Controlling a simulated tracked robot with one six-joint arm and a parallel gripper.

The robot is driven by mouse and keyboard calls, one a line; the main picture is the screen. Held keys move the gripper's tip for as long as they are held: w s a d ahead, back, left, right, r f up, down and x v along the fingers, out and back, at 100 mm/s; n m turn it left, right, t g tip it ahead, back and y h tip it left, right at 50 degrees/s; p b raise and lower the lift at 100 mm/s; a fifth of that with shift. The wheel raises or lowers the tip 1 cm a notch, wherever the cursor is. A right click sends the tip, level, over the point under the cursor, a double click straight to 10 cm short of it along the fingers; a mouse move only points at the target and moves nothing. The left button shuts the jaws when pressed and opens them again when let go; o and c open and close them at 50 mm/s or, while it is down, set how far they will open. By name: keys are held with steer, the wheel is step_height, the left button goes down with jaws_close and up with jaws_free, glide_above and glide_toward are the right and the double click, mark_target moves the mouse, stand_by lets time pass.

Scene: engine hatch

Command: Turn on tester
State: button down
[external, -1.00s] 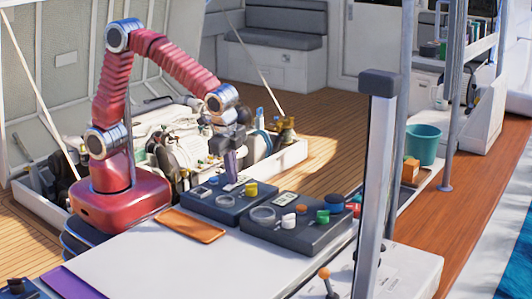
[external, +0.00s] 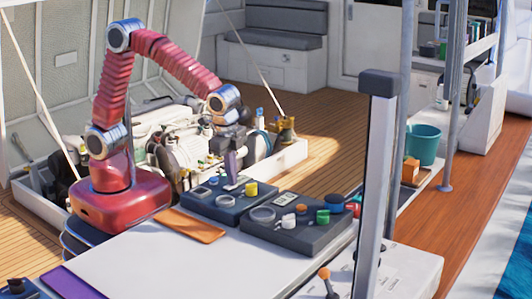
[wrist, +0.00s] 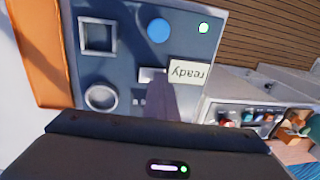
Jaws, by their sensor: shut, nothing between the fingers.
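The tester, a blue-grey box (external: 231,206), lies on the white table and fills much of the wrist view (wrist: 122,62). Its face has a square frame (wrist: 97,37), a round ring (wrist: 101,97), a blue round button (wrist: 158,30) and a small pale switch plate (wrist: 152,75). My gripper (external: 232,180) points down over the box, shut and empty. Its purple fingertips (wrist: 158,84) overlap the switch plate; I cannot tell whether they touch it.
A second dark box (external: 297,228) with coloured knobs stands to the right. An orange slab (external: 190,225) lies at the left on the table (external: 190,262). The open hatch with engine parts (external: 215,150) lies behind. A grey post (external: 372,190) stands at the right.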

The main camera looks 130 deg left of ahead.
mark_target(228, 187)
steer(key=shift+d, duration=0.65)
steer(key=shift+r, duration=0.25)
step_height(228, 187, up, 13)
steer(key=d, duration=0.2)
steer(key=shift+r, duration=0.2)
steer(key=shift+d, duration=0.1)
steer(key=shift+a, duration=0.7)
steer(key=f, duration=0.4)
steer(key=a+f, duration=0.1)
steer(key=f, duration=0.4)
steer(key=a+f, duration=0.1)
steer(key=f, duration=0.3)
steer(key=shift+a+f, duration=0.1)
steer(key=shift+f, duration=0.25)
